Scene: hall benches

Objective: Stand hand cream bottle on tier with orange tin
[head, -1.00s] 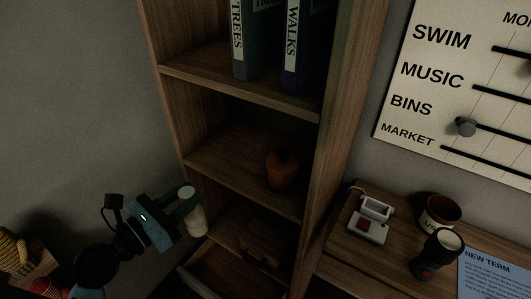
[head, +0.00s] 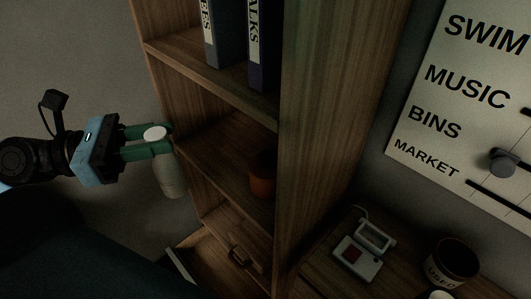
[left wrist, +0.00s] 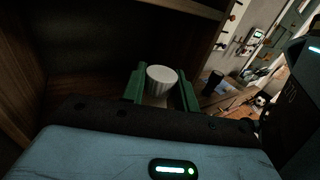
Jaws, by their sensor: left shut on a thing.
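The hand cream bottle (head: 171,178) is pale, with a white cap. My left gripper (head: 163,140) is shut on it just below the cap, and the bottle hangs roughly upright. In the left wrist view the ribbed white cap (left wrist: 162,76) stands between the green fingers (left wrist: 160,90). The orange tin (head: 262,180) is on the middle tier (head: 215,148) of the wooden shelf unit, partly hidden by the right side panel. The bottle is outside the unit, left of that tier's front edge. My right gripper is not in view.
The upper tier (head: 190,75) holds upright binders (head: 225,35). Below the middle tier is a drawer or box with a handle (head: 238,257). The tier left of the tin looks clear. A side desk holds a white device (head: 357,258) and a mug (head: 452,265).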

